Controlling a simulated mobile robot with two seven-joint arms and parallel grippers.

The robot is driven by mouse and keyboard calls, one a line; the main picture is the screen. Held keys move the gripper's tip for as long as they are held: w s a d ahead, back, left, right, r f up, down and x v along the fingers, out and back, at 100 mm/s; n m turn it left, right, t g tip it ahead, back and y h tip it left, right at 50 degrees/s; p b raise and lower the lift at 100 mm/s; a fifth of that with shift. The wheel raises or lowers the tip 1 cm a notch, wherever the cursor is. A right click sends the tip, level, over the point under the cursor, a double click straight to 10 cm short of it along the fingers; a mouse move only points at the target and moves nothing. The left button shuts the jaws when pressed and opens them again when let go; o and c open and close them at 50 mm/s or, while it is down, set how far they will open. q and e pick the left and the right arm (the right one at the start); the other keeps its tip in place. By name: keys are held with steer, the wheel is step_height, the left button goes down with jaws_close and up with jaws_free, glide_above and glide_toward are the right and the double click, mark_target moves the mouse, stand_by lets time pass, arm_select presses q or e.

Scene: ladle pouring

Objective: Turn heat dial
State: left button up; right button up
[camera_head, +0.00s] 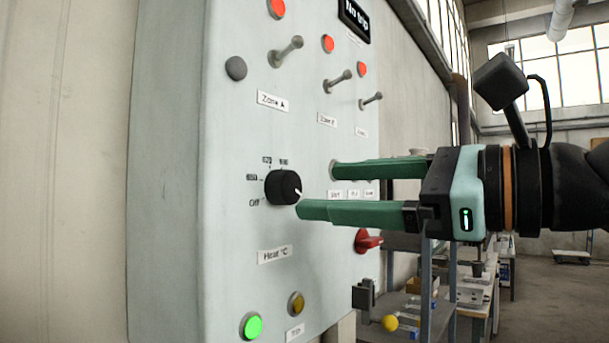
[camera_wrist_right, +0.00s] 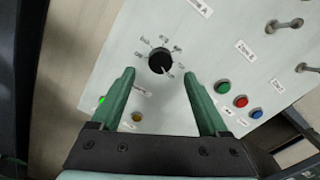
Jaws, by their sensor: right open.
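The black heat dial (camera_head: 283,187) is a round knob on the pale control panel (camera_head: 225,140), above the "Heat °C" label (camera_head: 275,254). Its white pointer line faces right and slightly down in the head view. "Off" and several small, hard-to-read marks run around its left and upper side. My right gripper (camera_head: 316,190) is open and empty, with its green fingers reaching toward the panel from the right. In the right wrist view, the dial (camera_wrist_right: 160,60) shows just beyond and between the fingertips. I cannot tell whether either finger touches the panel. My left gripper is not in view.
Three toggle switches stick out above the dial, including the Zone A switch (camera_head: 286,50). A green light (camera_head: 251,326) and a yellow button (camera_head: 296,303) are low on the panel. Shelving stands behind at right.

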mark_target(293, 189)
steer(key=shift+p+x, duration=0.5)
steer(key=shift+x, duration=1.85)
jaws_close()
